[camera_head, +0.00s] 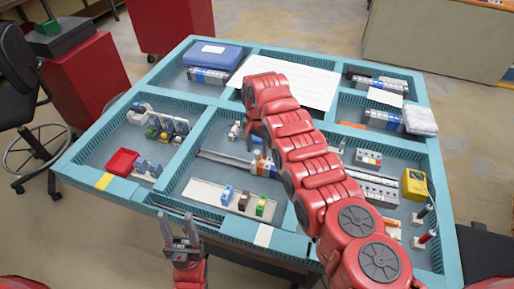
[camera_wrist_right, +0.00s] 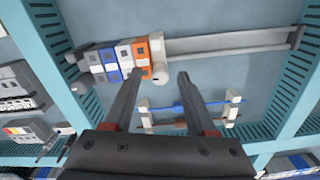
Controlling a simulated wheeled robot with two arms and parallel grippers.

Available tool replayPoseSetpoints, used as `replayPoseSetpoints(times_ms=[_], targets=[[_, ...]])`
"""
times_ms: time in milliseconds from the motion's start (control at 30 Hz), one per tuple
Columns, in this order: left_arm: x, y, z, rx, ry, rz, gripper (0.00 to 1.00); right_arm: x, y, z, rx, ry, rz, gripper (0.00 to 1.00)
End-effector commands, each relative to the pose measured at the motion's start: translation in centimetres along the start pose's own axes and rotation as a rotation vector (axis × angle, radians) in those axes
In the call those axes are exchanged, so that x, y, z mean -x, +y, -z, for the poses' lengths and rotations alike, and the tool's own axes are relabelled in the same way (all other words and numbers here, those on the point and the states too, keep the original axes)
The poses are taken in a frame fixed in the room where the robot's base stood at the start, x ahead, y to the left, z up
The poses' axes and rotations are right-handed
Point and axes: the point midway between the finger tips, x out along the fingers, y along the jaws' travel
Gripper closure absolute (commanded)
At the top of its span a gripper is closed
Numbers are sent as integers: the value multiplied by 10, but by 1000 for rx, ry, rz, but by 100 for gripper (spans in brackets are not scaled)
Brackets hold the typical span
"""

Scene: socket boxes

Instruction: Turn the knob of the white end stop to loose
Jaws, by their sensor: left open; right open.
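The white end stop (camera_wrist_right: 158,58) sits on the metal rail (camera_wrist_right: 230,45) in the right wrist view, against the orange end of a row of terminal blocks (camera_wrist_right: 117,60). Its round knob (camera_wrist_right: 161,76) faces the camera. My right gripper (camera_wrist_right: 159,75) is open, one fingertip on each side of the knob in the picture. I cannot tell whether they touch it. In the head view my right arm hides most of this gripper; the blocks (camera_head: 263,164) show beside the arm. My left gripper (camera_head: 177,222) is open and empty at the table's front edge.
A second small rail with white end pieces and a blue bar (camera_wrist_right: 190,104) lies near the right fingertip in the wrist view. Teal dividers (camera_head: 195,140) split the table into compartments. A tray with several coloured blocks (camera_head: 210,195) lies in front. A red bin (camera_head: 122,162) stands left.

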Motion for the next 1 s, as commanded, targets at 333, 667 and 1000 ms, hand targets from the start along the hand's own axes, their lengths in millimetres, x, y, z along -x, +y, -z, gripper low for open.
replayPoseSetpoints(times_ms=[333, 667, 1000], targets=[[-1, 0, 0, 0, 0, 0, 50, -5, 0, 0, 1, 0, 1, 43], [0, 0, 0, 0, 0, 0, 50, -5, 0, 0, 1, 0, 0, 99], [1, 0, 0, 0, 0, 0, 50, -6, 0, 0, 9, 0, 0, 100]])
